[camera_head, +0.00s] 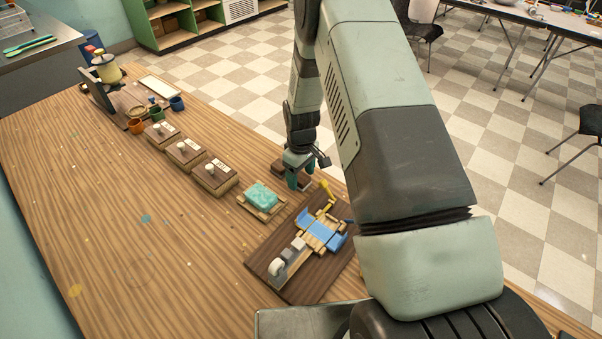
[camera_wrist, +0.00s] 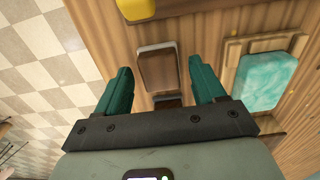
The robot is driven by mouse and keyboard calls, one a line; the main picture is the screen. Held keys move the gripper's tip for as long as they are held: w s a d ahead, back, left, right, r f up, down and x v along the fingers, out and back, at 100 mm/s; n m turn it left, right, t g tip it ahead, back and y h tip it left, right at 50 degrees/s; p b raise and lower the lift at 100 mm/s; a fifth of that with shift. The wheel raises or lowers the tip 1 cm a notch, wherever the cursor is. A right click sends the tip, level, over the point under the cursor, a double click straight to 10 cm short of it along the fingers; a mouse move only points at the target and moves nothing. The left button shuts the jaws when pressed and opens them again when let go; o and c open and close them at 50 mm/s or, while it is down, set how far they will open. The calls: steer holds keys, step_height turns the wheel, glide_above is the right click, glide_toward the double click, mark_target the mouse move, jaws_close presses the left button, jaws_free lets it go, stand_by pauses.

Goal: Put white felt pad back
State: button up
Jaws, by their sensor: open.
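My gripper (camera_wrist: 158,80) is open, with its two teal fingers pointing down near the table's far right edge; it also shows in the head view (camera_head: 298,182). Between the fingers in the wrist view is a small brown block (camera_wrist: 157,72) with a pale rim along its far edge. A darker brown piece (camera_wrist: 167,102) lies just nearer. I cannot tell whether the fingers touch the block. I cannot make out a white felt pad for certain; the pale rim may be part of it. In the head view my gripper partly hides this spot.
A teal soap slab (camera_head: 261,195) lies in a wooden tray beside my gripper. A dark board with a blue and yellow wooden device (camera_head: 320,232) is in front. Several brown blocks with white pieces (camera_head: 214,174) line up behind. The table's left half (camera_head: 90,220) is clear.

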steer(key=shift+r, duration=0.1)
step_height(320, 180, up, 12)
step_height(320, 180, up, 13)
steer(key=m+t, duration=0.1)
steer(key=m, duration=0.1)
glide_above(301, 177)
steer(key=s+d, duration=0.2)
steer(key=s, duration=0.1)
steer(key=s+r+m+t, duration=0.1)
steer(key=s+r, duration=0.4)
steer(key=r, duration=0.3)
steer(key=s+d+r+m+t, duration=0.1)
steer(key=s+r, duration=0.3)
steer(key=s, duration=0.7)
steer(key=s+d+r+m+t, duration=0.2)
steer(key=s+r+m, duration=0.2)
steer(key=s, duration=0.7)
steer(key=shift+d+r+m+t, duration=0.2)
steer(key=shift+r+m+t, duration=0.1)
steer(key=shift+r, duration=0.45)
